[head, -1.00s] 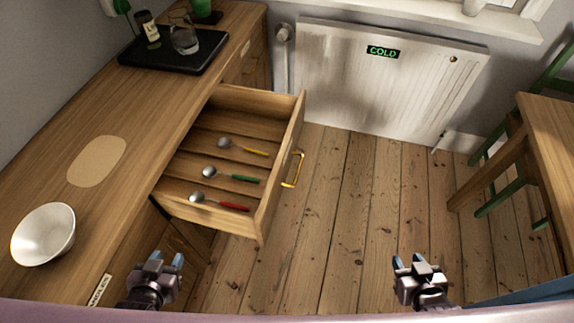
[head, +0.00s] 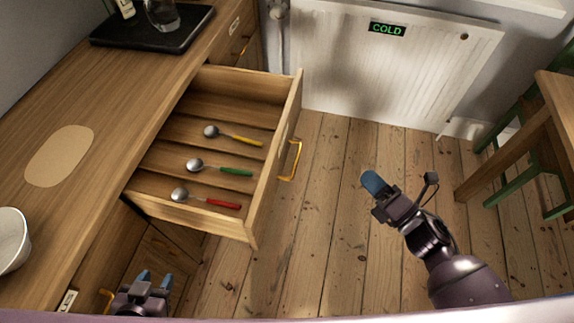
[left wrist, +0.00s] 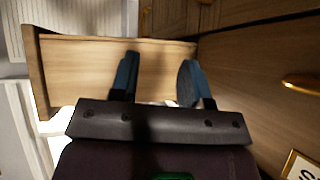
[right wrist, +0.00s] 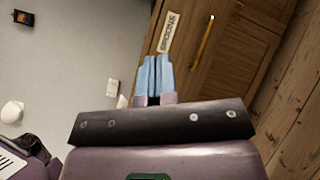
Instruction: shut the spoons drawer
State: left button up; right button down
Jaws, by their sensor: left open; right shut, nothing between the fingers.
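The wooden drawer (head: 276,150) stands pulled out from the counter. Spoons with yellow (head: 233,136), green (head: 219,168) and red (head: 206,199) handles lie inside it. Its brass handle (head: 291,161) is on the front. In the right wrist view a wooden front with a brass handle (right wrist: 207,36) carries a tilted label (right wrist: 171,32) that seems to read SPOONS. My right gripper (head: 371,183) is shut and empty, out in front of the drawer and apart from it. My left gripper (head: 149,277) is open and empty, low beside the counter; the drawer's side (left wrist: 85,65) shows beyond its fingers (left wrist: 156,80).
The counter (head: 105,110) holds a black tray (head: 150,45) with a jar and glass, and a white bowl (head: 10,240). A radiator (head: 390,65) marked COLD is behind. A table (head: 545,120) and green chair stand at right. Floorboards before the drawer are clear.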

jog(key=w+a+f+n+g+y+b, duration=0.1)
jog(key=a+f+n+g+y+b, duration=0.15)
jog(key=n+g, duration=0.4)
jog(key=w+a+f+n+g+y+b, duration=0.1)
jog(key=w+a+f+n+g+y, duration=0.15)
jog(key=n, duration=0.75)
jog(key=n+g, duration=0.2)
jog(key=n, duration=0.1)
send_near(277, 168)
jog(key=x, duration=0.7)
jog(key=shift+w+a+f, duration=0.1)
jog(key=shift+a, duration=0.05)
pick_arm(q)
jog(key=f, duration=0.3)
jog(key=shift+s+d+f+g, duration=0.2)
jog(key=shift+s+f+g, duration=0.05)
jog(key=shift+f+g, duration=0.15)
pick_arm(e)
jog(key=shift+a, duration=0.1)
pick_arm(q)
jog(key=shift+r, duration=0.15)
pick_arm(e)
jog(key=shift+a, duration=0.1)
